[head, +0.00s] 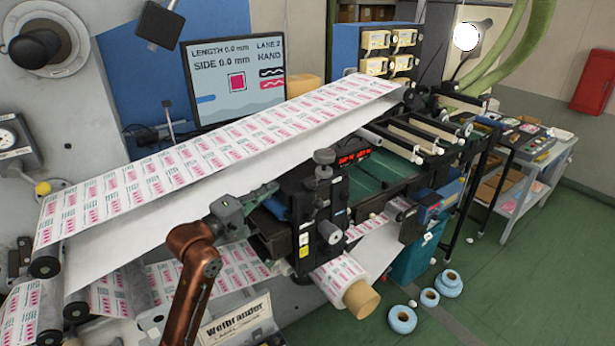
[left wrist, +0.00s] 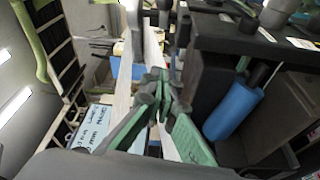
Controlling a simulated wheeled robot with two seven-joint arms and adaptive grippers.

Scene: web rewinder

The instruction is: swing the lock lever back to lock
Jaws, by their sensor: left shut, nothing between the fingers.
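A black slitting unit (head: 318,215) with round knobs on its top and front stands in the middle of the head view. I cannot make out the lock lever for certain in either view. My left gripper (head: 268,190) is at the left side of this unit, just below the printed web (head: 215,135). In the left wrist view the fingers of the left gripper (left wrist: 160,95), with green pads, are closed together with nothing between them. A blue roller (left wrist: 233,108) and a black plate (left wrist: 245,32) are to their right, apart from them. My right gripper is not in view.
A display screen (head: 237,78) stands behind the web. A label roll (head: 360,298) sticks out under the unit. Blue-white rolls (head: 402,319) lie on the green floor.

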